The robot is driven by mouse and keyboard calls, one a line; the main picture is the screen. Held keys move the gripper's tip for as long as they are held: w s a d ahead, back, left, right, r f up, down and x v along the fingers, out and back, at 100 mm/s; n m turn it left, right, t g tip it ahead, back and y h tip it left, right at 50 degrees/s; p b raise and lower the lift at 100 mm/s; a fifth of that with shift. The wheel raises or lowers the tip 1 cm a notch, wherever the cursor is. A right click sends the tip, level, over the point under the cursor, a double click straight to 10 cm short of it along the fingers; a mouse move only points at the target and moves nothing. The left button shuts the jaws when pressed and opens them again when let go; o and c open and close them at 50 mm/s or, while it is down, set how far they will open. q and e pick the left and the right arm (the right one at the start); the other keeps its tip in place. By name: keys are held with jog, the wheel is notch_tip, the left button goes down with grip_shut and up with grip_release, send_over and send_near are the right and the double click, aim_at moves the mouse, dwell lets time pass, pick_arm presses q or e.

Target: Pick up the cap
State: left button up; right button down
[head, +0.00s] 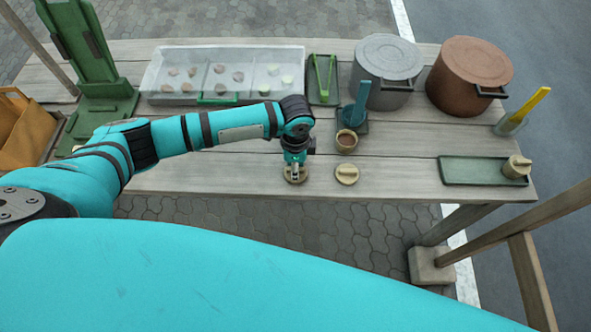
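My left gripper (295,171) points straight down at the front edge of the wooden table. It is directly over a round tan disc (295,180), which looks like a cap and is partly hidden by the fingers. The fingers are too small to show whether they are open or closed on it. A second round, pale tan cap (347,175) with a raised bar on top lies flat on the table, just right of the gripper and apart from it. My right gripper is not in view.
Behind the caps stands a small cup with brown contents (346,141). A grey pot (388,70) and a brown pot (470,75) stand at the back. A green tray (470,171) holds a tan capped container (516,168) at right. A clear divided tray (170,70) is back left.

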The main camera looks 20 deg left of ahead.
pick_arm(q)
jog(key=c, duration=0.5)
jog(key=shift+r, duration=0.15)
